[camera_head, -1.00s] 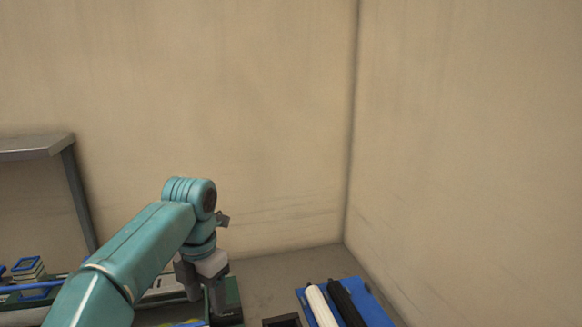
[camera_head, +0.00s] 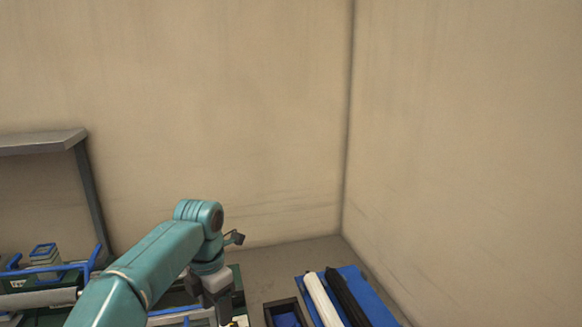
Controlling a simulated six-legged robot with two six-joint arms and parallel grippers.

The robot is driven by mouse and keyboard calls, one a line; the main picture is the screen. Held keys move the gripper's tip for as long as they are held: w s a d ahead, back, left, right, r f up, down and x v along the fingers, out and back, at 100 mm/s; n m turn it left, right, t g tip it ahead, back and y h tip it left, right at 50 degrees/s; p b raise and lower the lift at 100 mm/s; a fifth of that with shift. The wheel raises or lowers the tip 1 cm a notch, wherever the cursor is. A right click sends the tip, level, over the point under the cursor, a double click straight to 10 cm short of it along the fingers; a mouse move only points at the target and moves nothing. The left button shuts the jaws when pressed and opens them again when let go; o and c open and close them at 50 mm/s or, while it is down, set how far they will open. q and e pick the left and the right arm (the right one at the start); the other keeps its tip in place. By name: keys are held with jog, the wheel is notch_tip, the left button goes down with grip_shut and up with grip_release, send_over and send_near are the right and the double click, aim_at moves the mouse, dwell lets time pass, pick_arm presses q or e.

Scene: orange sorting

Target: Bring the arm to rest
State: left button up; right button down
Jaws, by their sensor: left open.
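My left arm, teal, comes in from the lower left in the head view. Its grey gripper (camera_head: 216,305) points down over the work surface near the bottom edge. The gripper is open; its fingertips are partly cut off or hard to make out, and I see nothing held between them. My right gripper is not in view.
A blue mat (camera_head: 372,300) with a white roll (camera_head: 322,300) and a black roll (camera_head: 347,300) lies at right. A dark open box (camera_head: 285,312) stands left of it. A blue-handled basket (camera_head: 62,268) and a grey shelf (camera_head: 42,142) are at left. Walls meet behind.

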pick_arm(q)
jog(key=s+d+f+m+h, duration=0.15)
jog(key=s+f+m, duration=0.4)
jog(key=f, duration=0.75)
jog(key=s+d+f+m+h, duration=0.1)
jog(key=s+d+f+m, duration=0.1)
jog(key=f+m, duration=0.9)
jog(key=s+f+m+h, duration=0.1)
jog(key=s+f+m, duration=0.4)
jog(key=s, duration=0.5)
jog(key=s+f+m, duration=0.3)
jog(key=s+f, duration=0.4)
jog(key=s, duration=0.3)
notch_tip(320, 180, down, 10)
jog(key=s+b, duration=0.1)
jog(key=b, duration=0.9)
jog(key=shift+s+m, duration=0.15)
jog(key=shift+m, duration=0.3)
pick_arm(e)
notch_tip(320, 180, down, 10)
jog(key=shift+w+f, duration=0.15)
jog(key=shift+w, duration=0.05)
